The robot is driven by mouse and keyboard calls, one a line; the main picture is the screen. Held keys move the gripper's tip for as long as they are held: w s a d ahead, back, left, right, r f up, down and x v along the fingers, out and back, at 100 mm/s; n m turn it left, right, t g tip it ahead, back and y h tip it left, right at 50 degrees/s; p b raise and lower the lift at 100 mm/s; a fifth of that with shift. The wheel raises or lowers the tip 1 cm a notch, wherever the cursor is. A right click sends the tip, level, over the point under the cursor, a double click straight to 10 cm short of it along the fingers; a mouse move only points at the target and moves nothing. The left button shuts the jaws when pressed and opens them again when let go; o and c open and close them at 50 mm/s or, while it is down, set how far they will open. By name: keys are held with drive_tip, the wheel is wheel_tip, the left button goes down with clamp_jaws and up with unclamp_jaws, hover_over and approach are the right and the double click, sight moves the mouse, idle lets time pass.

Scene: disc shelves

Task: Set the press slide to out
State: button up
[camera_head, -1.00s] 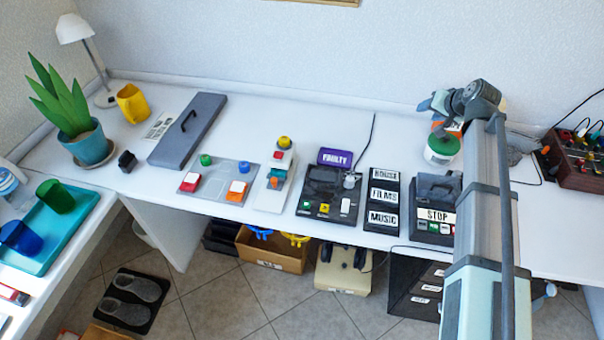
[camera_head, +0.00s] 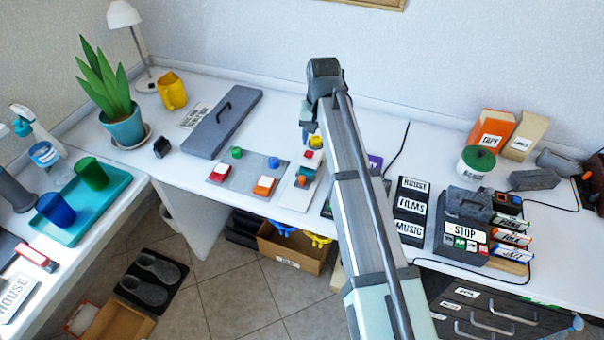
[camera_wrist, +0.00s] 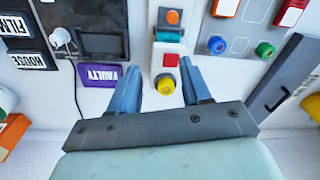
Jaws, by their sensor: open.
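The press (camera_head: 292,192) is a narrow white unit on the desk with a yellow knob (camera_head: 316,141), a red block (camera_head: 308,155) and a teal part (camera_head: 305,173) with an orange button. It also shows in the wrist view, with the teal part (camera_wrist: 169,36) beyond the red block (camera_wrist: 171,60) and the yellow knob (camera_wrist: 166,84) nearest me. I cannot tell which part is the slide or how it is set. My gripper (camera_wrist: 158,65) is open, its blue fingers either side of the knob end in that view, apparently above it and empty. My arm hides part of the head view.
A grey panel (camera_head: 230,176) with coloured buttons lies left of the press. A dark device (camera_wrist: 98,22) and a purple FAULTY box (camera_wrist: 97,75) stand on its other side. A grey lidded case (camera_head: 222,124) lies behind the panel. The desk's front edge is close.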

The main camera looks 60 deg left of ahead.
sight(302, 178)
drive_tip(key=shift+h, duration=0.4)
drive_tip(key=s+f, duration=0.1)
drive_tip(key=f, duration=0.3)
drive_tip(key=s+f, duration=0.1)
drive_tip(key=f, duration=0.4)
drive_tip(key=s+f, duration=0.2)
drive_tip(key=f, duration=0.2)
drive_tip(key=shift+a+f, duration=0.1)
drive_tip(key=shift+f, duration=0.2)
clamp_jaws()
